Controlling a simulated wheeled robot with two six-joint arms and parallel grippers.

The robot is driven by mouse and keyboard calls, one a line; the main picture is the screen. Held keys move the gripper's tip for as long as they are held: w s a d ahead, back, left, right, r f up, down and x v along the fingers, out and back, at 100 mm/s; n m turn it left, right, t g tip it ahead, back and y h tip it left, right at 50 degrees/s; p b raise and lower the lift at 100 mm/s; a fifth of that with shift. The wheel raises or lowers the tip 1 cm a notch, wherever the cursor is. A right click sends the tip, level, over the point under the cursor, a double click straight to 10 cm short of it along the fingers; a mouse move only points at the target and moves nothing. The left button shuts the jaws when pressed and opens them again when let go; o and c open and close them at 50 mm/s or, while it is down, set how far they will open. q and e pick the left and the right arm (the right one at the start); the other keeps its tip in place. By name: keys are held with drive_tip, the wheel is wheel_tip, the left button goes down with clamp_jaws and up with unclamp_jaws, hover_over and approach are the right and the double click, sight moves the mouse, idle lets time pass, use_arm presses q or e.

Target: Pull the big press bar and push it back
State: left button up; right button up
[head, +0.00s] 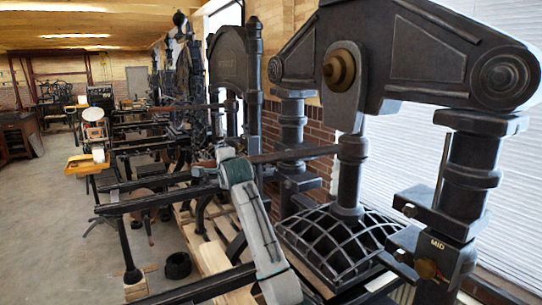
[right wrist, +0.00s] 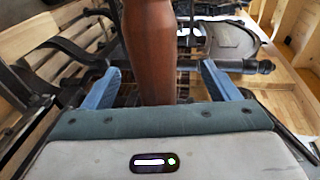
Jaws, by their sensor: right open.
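The big press (head: 415,50) stands at the right in the head view, black, with a brass boss. Its press bar (head: 295,154) runs from the central column leftward to my right gripper (head: 226,155). The bar's brown wooden handle (right wrist: 150,50) fills the middle of the right wrist view. My right gripper (right wrist: 160,68) is open, with one blue finger on each side of the handle and gaps between. The bar's far end is partly hidden by the gripper in the head view. My left gripper is not in view.
A domed black grid platen (head: 345,245) sits below the column. Long rails (head: 160,200) and wooden planks (head: 222,270) lie low around my arm. More presses (head: 185,75) line the wall behind. Open concrete floor (head: 60,210) lies at the left.

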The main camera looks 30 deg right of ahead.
drive_tip(key=v, duration=0.9)
idle(0.8)
